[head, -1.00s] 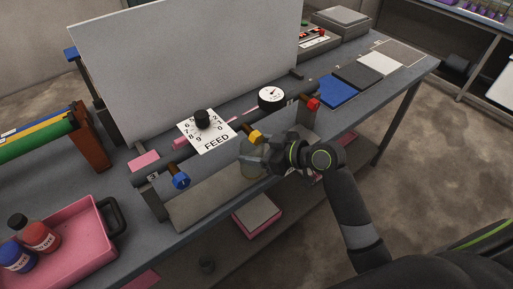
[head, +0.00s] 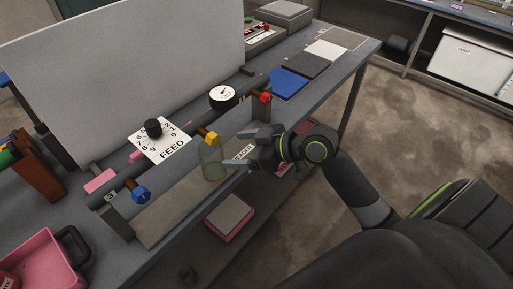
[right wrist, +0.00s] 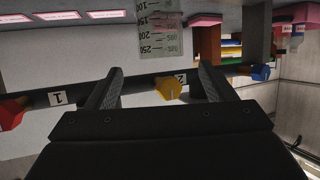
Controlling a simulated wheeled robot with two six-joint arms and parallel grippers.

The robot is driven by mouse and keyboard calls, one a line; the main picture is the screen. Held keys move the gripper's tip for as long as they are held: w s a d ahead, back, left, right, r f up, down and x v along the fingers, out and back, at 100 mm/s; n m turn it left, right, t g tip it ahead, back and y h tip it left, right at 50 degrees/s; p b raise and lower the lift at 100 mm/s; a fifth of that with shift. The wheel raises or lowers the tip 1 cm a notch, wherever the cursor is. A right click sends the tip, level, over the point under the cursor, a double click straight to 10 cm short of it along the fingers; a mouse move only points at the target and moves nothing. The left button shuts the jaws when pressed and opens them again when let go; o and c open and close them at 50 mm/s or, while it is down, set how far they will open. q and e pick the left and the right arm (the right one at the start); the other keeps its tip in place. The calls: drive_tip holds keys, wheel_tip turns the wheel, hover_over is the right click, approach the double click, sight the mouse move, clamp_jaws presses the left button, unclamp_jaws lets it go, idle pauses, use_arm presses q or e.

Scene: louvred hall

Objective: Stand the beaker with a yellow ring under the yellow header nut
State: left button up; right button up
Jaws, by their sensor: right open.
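The clear beaker (head: 213,163) stands on the grey ledge below the yellow header nut (head: 211,138). It looks upright; its yellow ring cannot be made out. My right gripper (head: 240,152) is open and empty, just right of the beaker, with one fingertip close to it in the picture. The right wrist view looks upside down: the graduated beaker (right wrist: 160,35) and yellow nut (right wrist: 168,88) show between the spread fingers of the right gripper (right wrist: 160,72). The beaker is partly cut off there. My left gripper is not in view.
A blue nut (head: 141,194) and a red nut (head: 264,98) flank the yellow one on the header pipe. The feed dial plate (head: 161,141) and a gauge (head: 222,96) sit behind. A pink tray (head: 40,262) is at the lower left. Open floor lies right.

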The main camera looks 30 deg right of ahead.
drive_tip(key=shift+v, duration=2.25)
drive_tip(key=w+d+f+m+h, duration=0.25)
drive_tip(key=d+f, duration=0.25)
drive_tip(key=f, duration=0.3)
drive_tip(key=w+d+f+m+h, duration=0.2)
drive_tip(key=d+f+m+h, duration=0.15)
drive_tip(key=d+f, duration=0.4)
drive_tip(key=s+d+f+m+g+h, duration=0.1)
drive_tip(key=s+d+f+m, duration=0.15)
drive_tip(key=f, duration=0.65)
drive_tip(key=s+d+f+m+g+h, duration=0.15)
drive_tip(key=s+f, duration=0.25)
drive_tip(key=f, duration=0.6)
drive_tip(key=s+f+g+h, duration=0.1)
drive_tip(key=s+f, duration=0.7)
drive_tip(key=f, duration=0.2)
drive_tip(key=s+a+f+g, duration=0.1)
drive_tip(key=s+a+f, duration=0.2)
drive_tip(key=s, duration=0.5)
drive_tip(key=s+a+f+g, duration=0.2)
drive_tip(key=s+f, duration=0.4)
drive_tip(key=s, duration=0.3)
drive_tip(key=s+a+f+n+g, duration=0.1)
drive_tip(key=s+a+f, duration=0.3)
drive_tip(key=s, duration=0.5)
drive_tip(key=shift+s+f+g, duration=0.2)
drive_tip(key=shift+f+g, duration=0.25)
drive_tip(key=shift+g, duration=0.2)
